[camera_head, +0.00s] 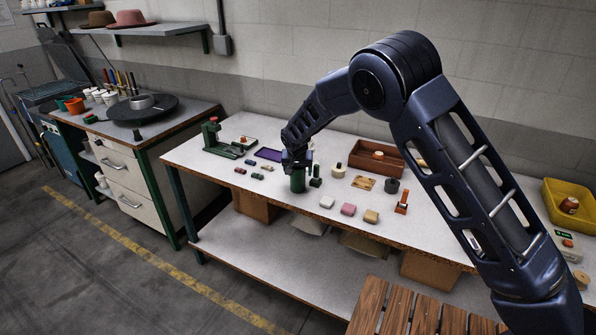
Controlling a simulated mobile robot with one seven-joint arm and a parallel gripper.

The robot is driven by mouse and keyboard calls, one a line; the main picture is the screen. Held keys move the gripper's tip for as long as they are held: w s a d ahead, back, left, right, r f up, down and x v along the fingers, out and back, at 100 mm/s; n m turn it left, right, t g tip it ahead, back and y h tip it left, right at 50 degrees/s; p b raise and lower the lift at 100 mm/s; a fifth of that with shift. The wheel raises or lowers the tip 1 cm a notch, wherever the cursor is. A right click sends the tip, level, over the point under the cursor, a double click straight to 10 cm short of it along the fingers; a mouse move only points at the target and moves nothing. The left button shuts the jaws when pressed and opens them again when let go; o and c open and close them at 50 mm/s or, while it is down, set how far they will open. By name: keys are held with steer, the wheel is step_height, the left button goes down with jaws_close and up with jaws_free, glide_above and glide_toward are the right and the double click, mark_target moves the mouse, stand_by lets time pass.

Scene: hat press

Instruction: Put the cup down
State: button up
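A dark green cylinder (298,183), which looks like the cup, is upright at the middle of the long white-topped workbench (345,222). My gripper (297,168) points down directly over it and overlaps its top. The fingers are too small and dark to make out, so I cannot tell whether they are closed around it. I also cannot tell whether its base touches the bench top or is slightly above it.
A small dark green piece (316,182) stands close right of the cylinder. Several soap-like blocks (348,209) lie in front. A green press (222,140) is left, a brown wooden box (378,158) behind right, a yellow bin (572,208) far right. White cups (98,97) stand on the left cabinet.

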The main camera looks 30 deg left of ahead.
steer(key=v, duration=1.2)
steer(key=shift+s+r, duration=0.1)
steer(key=shift+r, duration=0.05)
steer(key=w+d+r+m, duration=0.1)
steer(key=w+d+r, duration=0.2)
steer(key=d, duration=0.4)
steer(key=w+d+r, duration=0.3)
steer(key=d+r, duration=0.1)
steer(key=d, duration=0.3)
steer(key=w+d+r+m, duration=0.1)
steer(key=w+d+r, duration=0.25)
steer(key=d, duration=0.35)
steer(key=d+r, duration=0.3)
steer(key=d, duration=0.7)
steer(key=d+r, duration=0.4)
steer(key=d, duration=0.7)
steer(key=s+d+r+m, duration=0.1)
steer(key=s+d+r, duration=0.1)
steer(key=s+d, duration=0.5)
steer(key=s+d+r+m, duration=0.1)
steer(key=s+d, duration=0.2)
steer(key=d, duration=0.9)
steer(key=s+d+f+h, duration=0.1)
steer(key=s+d+f, duration=0.1)
steer(key=s+d, duration=0.8)
steer(key=s, duration=0.4)
steer(key=shift+s+f+t+h, duration=0.25)
steer(key=shift+f+t+h, duration=0.05)
steer(key=shift+h, duration=0.1)
